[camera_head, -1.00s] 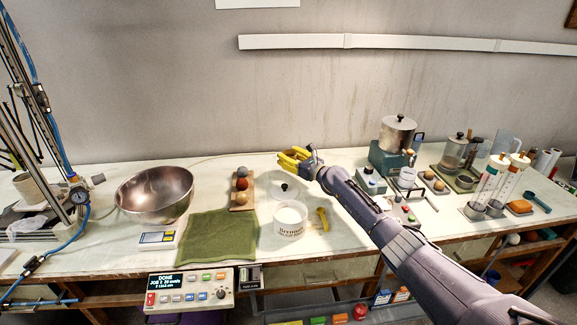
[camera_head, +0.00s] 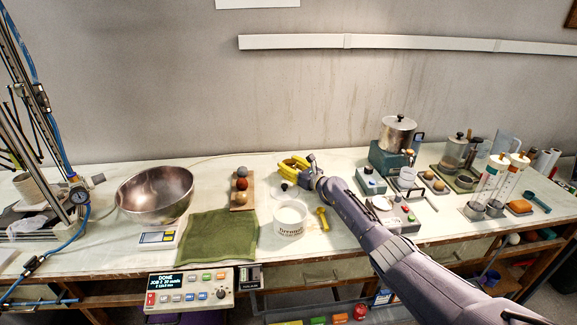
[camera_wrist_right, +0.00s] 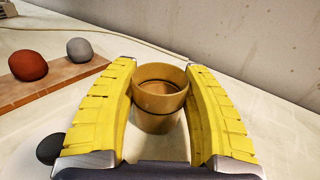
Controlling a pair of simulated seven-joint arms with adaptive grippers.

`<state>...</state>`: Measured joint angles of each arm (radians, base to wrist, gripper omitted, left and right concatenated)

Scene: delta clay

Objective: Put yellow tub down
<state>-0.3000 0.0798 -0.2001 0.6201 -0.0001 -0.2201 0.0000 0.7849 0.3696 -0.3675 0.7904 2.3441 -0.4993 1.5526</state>
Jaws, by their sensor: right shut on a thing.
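The yellow tub (camera_wrist_right: 158,98) is a small, open, ochre cup with a darker inside. In the right wrist view it stands upright between the two yellow fingers of my right gripper (camera_wrist_right: 160,100), which is shut on it. In the head view my right gripper (camera_head: 292,166) is over the back middle of the table, and its fingers largely hide the tub. I cannot tell whether the tub's base touches the table. My left gripper is not in view.
A white labelled tub (camera_head: 291,219) and a yellow scoop (camera_head: 322,218) are in front of the gripper. A wooden board (camera_head: 241,193) with several balls is to its left, near a green cloth (camera_head: 217,237) and steel bowl (camera_head: 155,194). Lab equipment fills the right.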

